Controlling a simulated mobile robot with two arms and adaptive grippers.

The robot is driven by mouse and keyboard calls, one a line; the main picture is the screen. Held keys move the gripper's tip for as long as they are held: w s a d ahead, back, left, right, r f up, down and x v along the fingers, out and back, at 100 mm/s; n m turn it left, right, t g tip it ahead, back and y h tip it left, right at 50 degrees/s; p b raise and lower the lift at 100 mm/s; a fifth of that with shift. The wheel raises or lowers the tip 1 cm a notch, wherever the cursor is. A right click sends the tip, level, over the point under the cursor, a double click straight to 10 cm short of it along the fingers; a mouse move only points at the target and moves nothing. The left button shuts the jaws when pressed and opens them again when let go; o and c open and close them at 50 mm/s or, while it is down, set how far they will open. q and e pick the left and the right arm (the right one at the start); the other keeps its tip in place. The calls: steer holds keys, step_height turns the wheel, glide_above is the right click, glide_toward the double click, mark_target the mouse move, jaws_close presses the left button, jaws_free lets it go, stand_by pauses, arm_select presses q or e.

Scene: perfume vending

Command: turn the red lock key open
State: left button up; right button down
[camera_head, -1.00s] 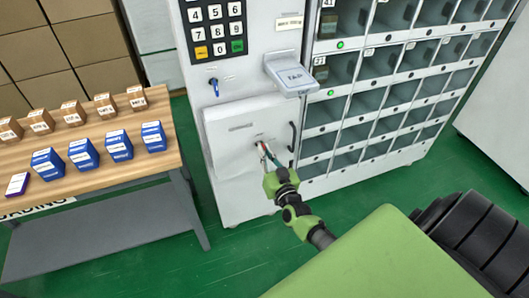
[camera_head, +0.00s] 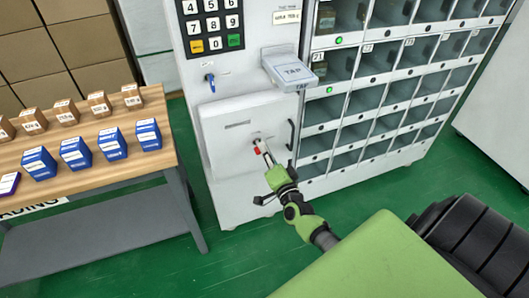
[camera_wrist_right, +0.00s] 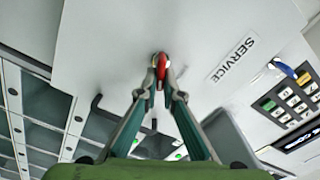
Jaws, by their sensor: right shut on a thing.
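The red lock key (camera_head: 257,150) sits in the front of the white service panel (camera_head: 222,148), low on the vending machine. In the right wrist view the red key (camera_wrist_right: 162,66) stands between the fingertips of my right gripper (camera_wrist_right: 161,88), with the word SERVICE beside it. My right gripper (camera_head: 263,151) is shut on the key, its fingers reaching up to the panel. The key's angle in its lock is hard to read because the fingers partly cover it. My left gripper is not in view.
A blue key (camera_head: 209,80) is in the machine above the panel. A black handle (camera_head: 291,134) is on the panel's right side, close to my gripper. A grey TAP reader (camera_head: 289,69) juts out above. A table (camera_head: 130,171) with boxes stands at left.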

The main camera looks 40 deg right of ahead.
steer(key=m, duration=0.1)
steer(key=m+b, duration=0.1)
steer(key=m, duration=0.1)
steer(key=m+b, duration=0.1)
steer(key=m, duration=0.1)
steer(key=shift+d+f, duration=0.1)
steer(key=shift+f, duration=0.2)
steer(key=shift+m, duration=0.5)
steer(key=c, duration=2.2)
jaws_free()
steer(key=shift+s, duration=0.1)
steer(key=v, duration=1.2)
